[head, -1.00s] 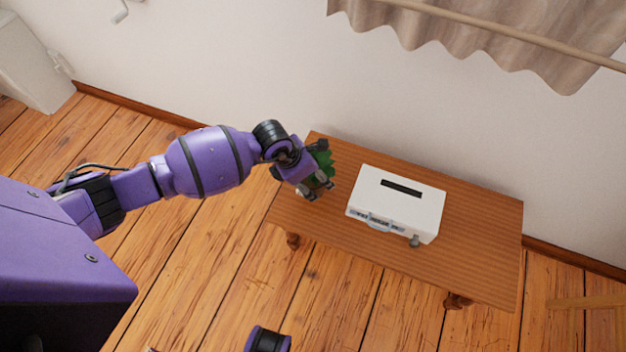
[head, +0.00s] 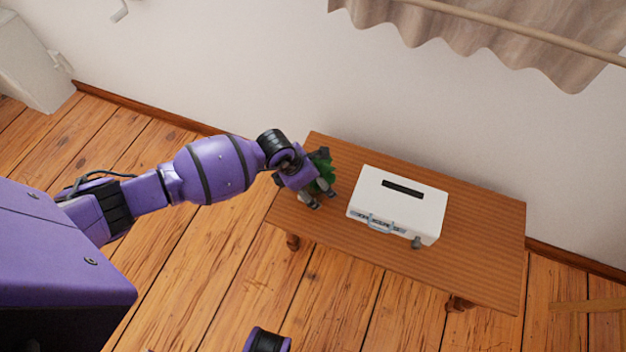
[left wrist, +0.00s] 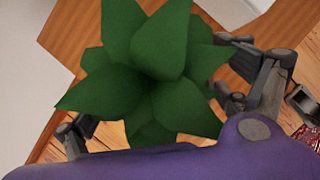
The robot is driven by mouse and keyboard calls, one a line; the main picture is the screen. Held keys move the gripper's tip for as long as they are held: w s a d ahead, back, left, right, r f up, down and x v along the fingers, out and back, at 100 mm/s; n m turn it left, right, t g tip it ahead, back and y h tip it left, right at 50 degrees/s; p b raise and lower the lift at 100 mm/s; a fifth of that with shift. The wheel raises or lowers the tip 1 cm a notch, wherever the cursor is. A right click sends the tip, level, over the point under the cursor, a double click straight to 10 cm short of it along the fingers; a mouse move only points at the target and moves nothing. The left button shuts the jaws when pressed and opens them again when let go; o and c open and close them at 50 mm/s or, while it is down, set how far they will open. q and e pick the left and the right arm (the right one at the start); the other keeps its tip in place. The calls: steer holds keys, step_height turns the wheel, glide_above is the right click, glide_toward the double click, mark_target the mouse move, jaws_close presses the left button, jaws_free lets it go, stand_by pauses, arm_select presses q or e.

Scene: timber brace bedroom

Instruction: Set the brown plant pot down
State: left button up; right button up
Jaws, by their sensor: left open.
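The plant's green leaves (head: 324,172) show at the left end of the wooden table in the head view, beside my left gripper (head: 325,178). In the left wrist view the broad dark green leaves (left wrist: 155,65) fill the middle and hide the brown pot below. My left gripper is open, with one finger on each side of the plant. I cannot tell whether a finger touches the pot, or whether its base rests on the tabletop. My right gripper is not in view.
The wooden table (head: 470,230) stands against the wall. A white box with a dark slot (head: 398,205) sits on it, right of the plant. The table's right end is clear. A curtain (head: 500,30) hangs above.

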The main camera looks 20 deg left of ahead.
arm_select(q)
steer(key=shift+a+r, duration=0.1)
steer(key=shift+r, duration=0.25)
steer(key=p+v, duration=0.3)
steer(key=v, duration=0.7)
steer(key=shift+s+r, duration=0.15)
steer(key=shift+r, duration=0.15)
steer(key=shift+s+a+r, duration=0.15)
steer(key=shift+r, duration=0.25)
